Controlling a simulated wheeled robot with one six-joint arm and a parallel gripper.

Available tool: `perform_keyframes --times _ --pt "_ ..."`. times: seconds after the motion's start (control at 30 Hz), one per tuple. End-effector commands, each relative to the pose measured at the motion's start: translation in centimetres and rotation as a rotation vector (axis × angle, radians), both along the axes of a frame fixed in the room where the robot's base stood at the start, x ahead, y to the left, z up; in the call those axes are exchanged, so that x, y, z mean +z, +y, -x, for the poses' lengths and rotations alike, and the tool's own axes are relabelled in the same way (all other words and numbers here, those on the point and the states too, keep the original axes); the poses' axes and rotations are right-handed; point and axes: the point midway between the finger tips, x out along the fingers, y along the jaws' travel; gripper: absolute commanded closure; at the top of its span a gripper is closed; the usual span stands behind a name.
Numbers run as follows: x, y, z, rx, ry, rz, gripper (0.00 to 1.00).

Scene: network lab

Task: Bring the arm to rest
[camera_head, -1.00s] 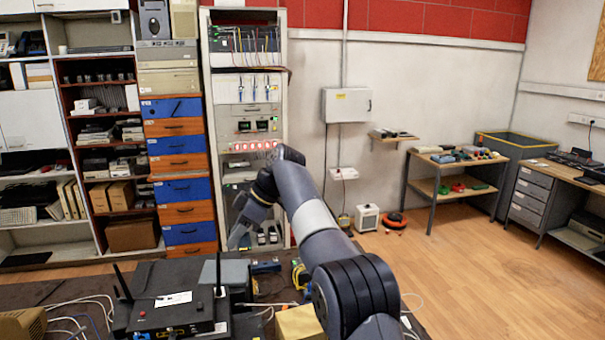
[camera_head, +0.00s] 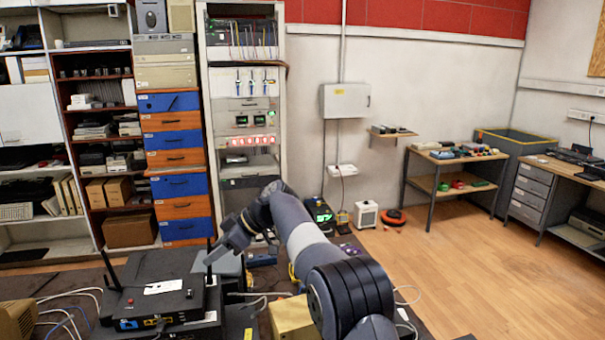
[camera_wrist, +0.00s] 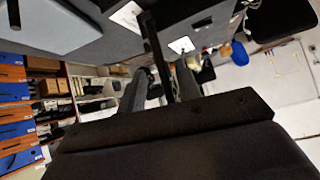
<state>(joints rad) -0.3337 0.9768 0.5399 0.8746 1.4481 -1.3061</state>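My arm reaches forward from the bottom right of the head view and bends down to the left. My gripper (camera_head: 222,250) hangs above the back of the black router (camera_head: 165,300), close to one of its upright antennas (camera_head: 209,265). Whether it touches the antenna cannot be told. In the wrist view my two dark fingers (camera_wrist: 162,88) stand apart, with a gap between them. A thin dark rod crosses the view near that gap, and no grasped object can be made out.
A cardboard box (camera_head: 293,318) and loose cables lie beside my arm on the near table. A rack (camera_head: 204,120) stands behind, with blue and orange drawers (camera_head: 178,187) to its left. The wooden floor (camera_head: 470,265) at right is open.

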Motion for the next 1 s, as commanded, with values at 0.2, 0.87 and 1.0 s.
perform_keyframes --times 0.2,0.87,1.0 --pt "-1.0 -1.2 -0.3 -0.002 0.039 -0.144 0.68" --pt "-2.9 -4.3 -1.1 -0.004 0.159 -0.591 0.68" --pt "-3.6 -5.6 -1.4 -0.004 0.17 -0.67 0.68"
